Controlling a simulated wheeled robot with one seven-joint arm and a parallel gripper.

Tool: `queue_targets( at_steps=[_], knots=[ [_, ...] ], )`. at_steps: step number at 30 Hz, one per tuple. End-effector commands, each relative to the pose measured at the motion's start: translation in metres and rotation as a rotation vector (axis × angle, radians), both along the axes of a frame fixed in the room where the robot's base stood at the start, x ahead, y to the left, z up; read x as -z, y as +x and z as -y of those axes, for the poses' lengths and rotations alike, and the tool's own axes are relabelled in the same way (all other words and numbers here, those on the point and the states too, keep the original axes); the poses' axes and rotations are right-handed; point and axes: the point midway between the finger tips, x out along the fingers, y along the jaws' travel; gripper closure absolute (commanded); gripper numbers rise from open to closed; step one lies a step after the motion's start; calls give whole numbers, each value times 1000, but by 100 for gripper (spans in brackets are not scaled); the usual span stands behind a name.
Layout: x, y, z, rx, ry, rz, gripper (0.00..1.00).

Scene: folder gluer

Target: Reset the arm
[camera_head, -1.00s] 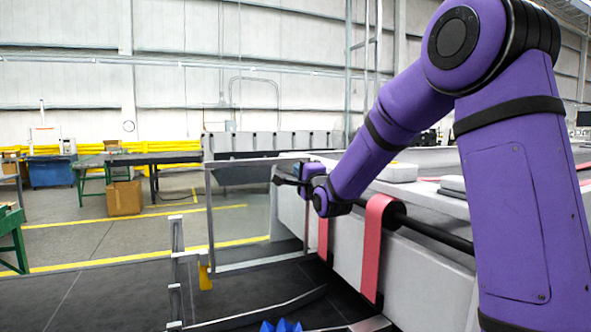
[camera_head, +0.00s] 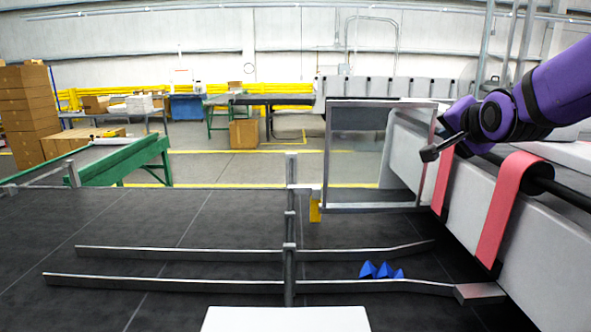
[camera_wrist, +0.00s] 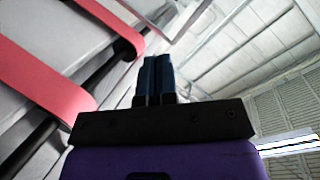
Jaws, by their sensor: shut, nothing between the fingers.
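My purple arm (camera_head: 560,88) reaches in from the right edge of the head view. My gripper (camera_head: 428,153) is at its end, pointing left, in front of the grey machine side and near the upper edge of the metal frame. In the wrist view my gripper (camera_wrist: 155,62) has its two dark blue fingers side by side, shut with nothing between them. The wrist camera looks up toward the roof.
Red belts (camera_head: 507,205) run over a black roller beside my arm. A metal frame (camera_head: 380,103) stands left of the gripper. Metal rails (camera_head: 170,283) and blue pieces (camera_head: 380,271) are on the dark surface below. A green conveyor (camera_head: 120,163) and stacked boxes (camera_head: 28,105) stand left.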

Motion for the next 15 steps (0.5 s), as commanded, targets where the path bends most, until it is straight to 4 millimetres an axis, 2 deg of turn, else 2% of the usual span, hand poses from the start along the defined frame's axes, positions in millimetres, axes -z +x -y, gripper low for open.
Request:
queue_targets(
  at_steps=[1,8,15],
  knots=[
    [0,-21,-3,-20,-62,-53,100],
    [20,-118,-7,-169,-327,-340,100],
    [46,-221,-11,-413,-528,-596,100]
  ],
)
